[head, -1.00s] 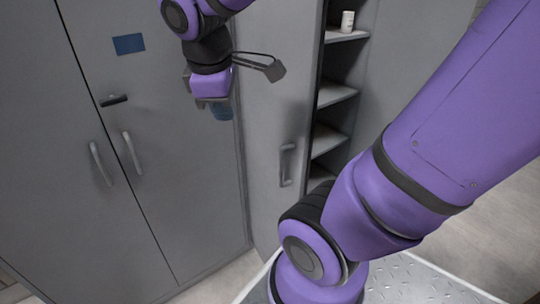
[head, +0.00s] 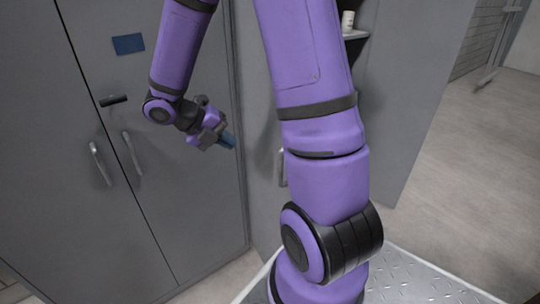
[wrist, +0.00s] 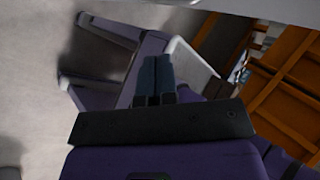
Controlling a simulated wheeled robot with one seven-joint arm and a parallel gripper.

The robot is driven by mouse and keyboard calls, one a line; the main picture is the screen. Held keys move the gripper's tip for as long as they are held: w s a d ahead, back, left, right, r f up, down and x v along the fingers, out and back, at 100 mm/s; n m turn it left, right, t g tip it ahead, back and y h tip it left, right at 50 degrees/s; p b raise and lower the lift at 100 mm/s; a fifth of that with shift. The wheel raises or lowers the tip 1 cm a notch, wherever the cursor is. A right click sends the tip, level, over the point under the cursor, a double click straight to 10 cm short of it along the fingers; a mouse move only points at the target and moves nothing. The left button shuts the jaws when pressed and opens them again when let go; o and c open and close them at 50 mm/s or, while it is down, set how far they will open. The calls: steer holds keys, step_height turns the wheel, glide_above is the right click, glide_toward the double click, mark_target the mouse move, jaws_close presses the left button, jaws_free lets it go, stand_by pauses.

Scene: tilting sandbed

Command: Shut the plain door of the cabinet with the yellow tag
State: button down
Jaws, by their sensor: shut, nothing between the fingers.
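A grey cabinet stands partly open, with its left door (head: 257,110) closed and a handle (head: 281,167) on it partly behind my arm. To the right of its shelf opening, a grey panel (head: 415,75), apparently the open right door, stands out with no handle showing. No yellow tag is visible, and I cannot tell whether one is hidden. My gripper (head: 232,143) is shut and empty, in front of the seam between the two cabinets and left of the opening. Its blue fingers also show together in the wrist view (wrist: 155,78).
A closed grey cabinet (head: 60,200) with a blue tag (head: 129,44), a black lever (head: 113,101) and two handles stands at left. A white can (head: 347,20) sits on a shelf. Free floor (head: 470,190) lies at right. The wrist view shows an orange rack (wrist: 275,85).

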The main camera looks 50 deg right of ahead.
steer(key=d+r+x, duration=0.1)
steer(key=x, duration=1.2)
steer(key=shift+s+d+r+n, duration=0.25)
steer(key=shift+s+d+n, duration=0.15)
steer(key=shift+s, duration=0.1)
steer(key=shift+d, duration=0.15)
